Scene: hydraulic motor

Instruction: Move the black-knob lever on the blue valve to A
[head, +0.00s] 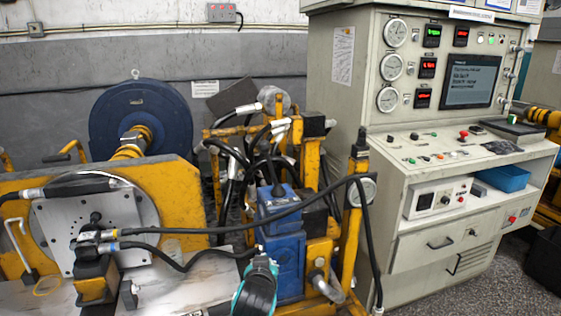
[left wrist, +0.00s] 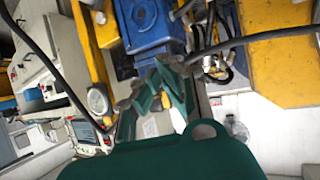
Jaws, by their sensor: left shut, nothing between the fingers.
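The blue valve (head: 283,245) stands upright among yellow frames at the centre of the head view. A dark lever (head: 276,184) rises from its top; hoses crowd around it, so its knob is hard to make out. In the left wrist view, the blue valve body (left wrist: 147,22) is at the top, and I cannot make out the lever. My left gripper (head: 262,257) is low in front of the valve, below the lever. Its teal fingers (left wrist: 162,85) are shut and empty, close to the blue body; I cannot tell whether they touch it. My right gripper is out of view.
A black hose (head: 205,229) crosses in front of the valve. A yellow post with a gauge (head: 369,190) stands to its right. The yellow motor mount with a metal plate (head: 65,232) is at left. A control cabinet (head: 405,165) fills the right side.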

